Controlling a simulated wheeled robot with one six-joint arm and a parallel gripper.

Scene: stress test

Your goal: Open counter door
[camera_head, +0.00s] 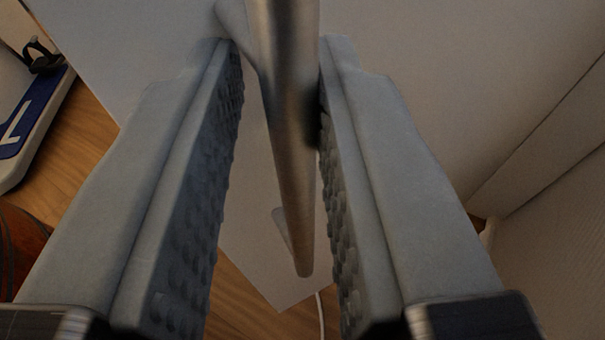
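A metal bar handle (291,150) stands on a pale door panel (400,40) in the camera_head view. It runs from the top middle down to a rounded end near the lower middle, with stubs joining it to the panel. My gripper (280,75) has its two grey ridged fingers on either side of the handle. The right finger is very close to the bar or touching it; I cannot tell which. A gap shows between the bar and the left finger. The fingers are apart, not closed on the bar.
A wooden floor (92,125) shows at the left and below the panel. A blue and white object (35,115) is at the upper left, and a reddish-brown object (22,245) at the left edge. A pale ribbed surface (555,255) stands at the right. A thin white cable (320,312) lies below.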

